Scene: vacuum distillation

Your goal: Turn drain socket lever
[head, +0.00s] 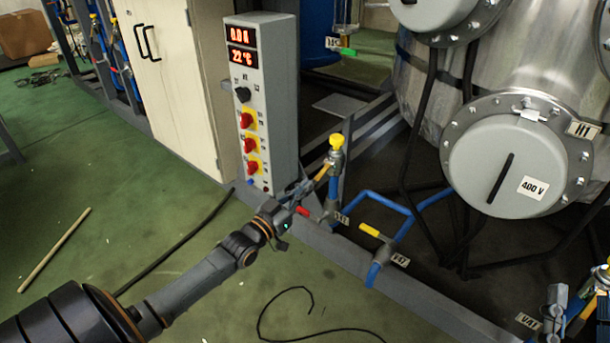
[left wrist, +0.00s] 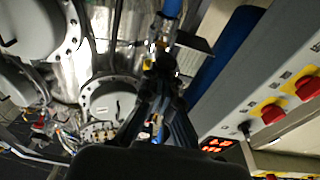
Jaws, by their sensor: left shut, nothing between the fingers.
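A pipe fitting with a yellow cap (head: 337,141) stands at the frame's edge in the head view, with an orange-yellow lever (head: 322,173) slanting below it. A red lever (head: 303,211) and a yellow lever (head: 369,230) sit lower on blue pipes. I cannot tell which lever belongs to the drain socket. My left gripper (head: 302,190) is shut and empty, its tips close to the capped fitting and the orange-yellow lever. I cannot tell whether they touch. The left wrist view shows its fingers (left wrist: 164,66) together, hiding part of the piping. My right gripper is not in view.
A grey control box (head: 262,110) with red knobs and a display stands just behind the gripper. A large steel vessel (head: 540,70) with round flanges fills the right. A low frame rail (head: 400,290) runs along the floor. Black cables and a stick (head: 54,250) lie on green floor.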

